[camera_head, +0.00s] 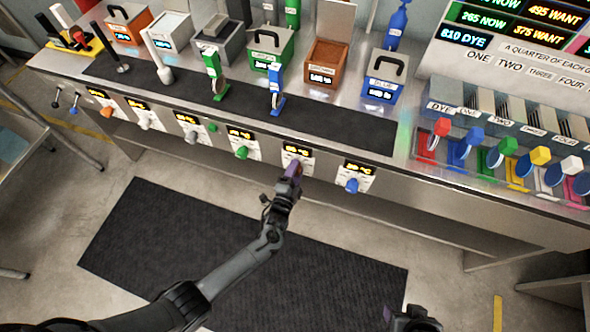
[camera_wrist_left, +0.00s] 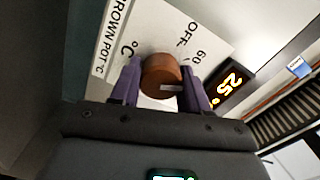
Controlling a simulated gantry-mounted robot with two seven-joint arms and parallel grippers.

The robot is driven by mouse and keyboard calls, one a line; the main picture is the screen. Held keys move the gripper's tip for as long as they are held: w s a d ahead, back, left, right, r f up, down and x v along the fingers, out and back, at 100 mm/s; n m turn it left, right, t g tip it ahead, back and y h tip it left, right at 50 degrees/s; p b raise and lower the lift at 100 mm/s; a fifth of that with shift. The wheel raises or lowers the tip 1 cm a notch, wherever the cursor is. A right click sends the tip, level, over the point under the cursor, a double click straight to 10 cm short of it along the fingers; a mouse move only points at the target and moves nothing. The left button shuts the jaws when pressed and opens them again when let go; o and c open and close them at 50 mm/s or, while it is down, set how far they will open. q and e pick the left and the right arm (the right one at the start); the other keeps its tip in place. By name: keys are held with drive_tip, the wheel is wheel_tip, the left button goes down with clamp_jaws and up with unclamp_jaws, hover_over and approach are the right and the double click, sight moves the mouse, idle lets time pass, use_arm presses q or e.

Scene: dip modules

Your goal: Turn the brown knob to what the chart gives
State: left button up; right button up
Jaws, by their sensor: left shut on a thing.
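The brown knob (camera_wrist_left: 160,76) sits on a white dial plate (camera_wrist_left: 140,35) lettered "BROWN POT °C", with "OFF" and "60" marks. My left gripper (camera_wrist_left: 160,85) has its purple fingers on both sides of the knob, shut on it. An orange display (camera_wrist_left: 233,84) beside the plate reads 25. In the head view my left gripper (camera_head: 292,172) reaches the bench front below a lit display (camera_head: 297,150) and covers the knob. My right gripper (camera_head: 402,318) is partly in view at the bottom edge; its jaws are unclear. A chart board (camera_head: 520,30) with coloured rows is cut off at top right.
A blue knob (camera_head: 352,186) is close right of my left gripper, and a green knob (camera_head: 241,152) is to its left. Lidded pots, including a brown one (camera_head: 327,65), stand on the bench above. Coloured scoops (camera_head: 500,152) stick out at the right.

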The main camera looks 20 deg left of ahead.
use_arm(q)
drive_tip(key=m, duration=0.3)
drive_tip(key=shift+r+m, duration=0.1)
drive_tip(key=shift+m, duration=0.3)
drive_tip(key=m, duration=0.3)
drive_tip(key=shift+m+p, duration=0.3)
drive_tip(key=shift+p, duration=0.1)
drive_tip(key=shift+c, duration=0.2)
drive_tip(key=m, duration=0.4)
drive_tip(key=shift+f+m, duration=0.25)
drive_tip(key=shift+m, duration=0.05)
drive_tip(key=shift+s+f+m, duration=0.1)
drive_tip(key=shift+f+m, duration=0.1)
drive_tip(key=shift+m, duration=0.1)
drive_tip(key=o, duration=0.8)
drive_tip(key=shift+o, duration=1.3)
drive_tip(key=shift+d, duration=0.1)
drive_tip(key=shift+r, duration=0.1)
